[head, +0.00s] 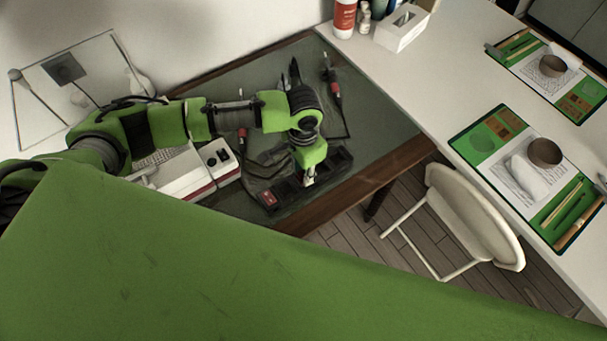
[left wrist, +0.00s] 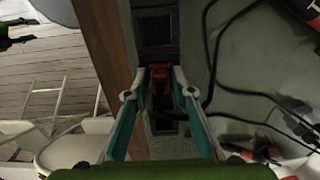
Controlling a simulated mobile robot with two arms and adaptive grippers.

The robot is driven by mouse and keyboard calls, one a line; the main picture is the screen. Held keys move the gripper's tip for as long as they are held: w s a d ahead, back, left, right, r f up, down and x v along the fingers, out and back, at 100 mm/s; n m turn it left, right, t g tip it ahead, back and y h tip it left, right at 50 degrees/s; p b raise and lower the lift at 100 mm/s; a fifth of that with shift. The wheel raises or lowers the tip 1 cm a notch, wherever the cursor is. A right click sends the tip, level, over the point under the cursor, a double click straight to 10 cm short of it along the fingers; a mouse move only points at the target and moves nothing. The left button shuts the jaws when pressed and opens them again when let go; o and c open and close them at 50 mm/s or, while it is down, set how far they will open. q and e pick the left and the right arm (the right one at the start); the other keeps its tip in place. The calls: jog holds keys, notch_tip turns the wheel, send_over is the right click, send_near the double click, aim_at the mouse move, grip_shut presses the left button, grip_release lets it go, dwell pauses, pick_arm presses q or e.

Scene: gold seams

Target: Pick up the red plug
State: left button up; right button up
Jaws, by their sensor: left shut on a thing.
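The red plug (left wrist: 160,76) shows in the left wrist view between the two fingertips of my left gripper (left wrist: 160,73), which is shut on it. A dark power strip with square sockets (left wrist: 156,35) runs beneath and beyond the plug. I cannot tell whether the plug is in a socket or just above one. In the head view my left gripper (head: 308,182) points down over the strip (head: 340,162), near the table's front edge, and hides the plug. A red switch (head: 268,198) sits at the strip's left end. My right gripper is not in view.
Black cables (head: 262,165) lie behind the strip on the dark green worktable (head: 385,125). A red-and-white device (head: 205,175) stands left. Red-handled tools (head: 335,92) lie at the back. A white chair (head: 470,215) stands right, beside a white table (head: 450,75) with green mats.

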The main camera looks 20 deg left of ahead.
pick_arm(q)
jog(key=shift+r, duration=0.5)
jog(key=s+d+r+p, duration=0.2)
jog(key=s+d+r, duration=0.2)
jog(key=r, duration=0.4)
jog(key=s+d+r+p, duration=0.2)
jog(key=s+d+r, duration=0.2)
jog(key=s+r, duration=0.3)
notch_tip(320, 180, up, 2)
jog(key=shift+d, duration=0.35)
dwell(0.5)
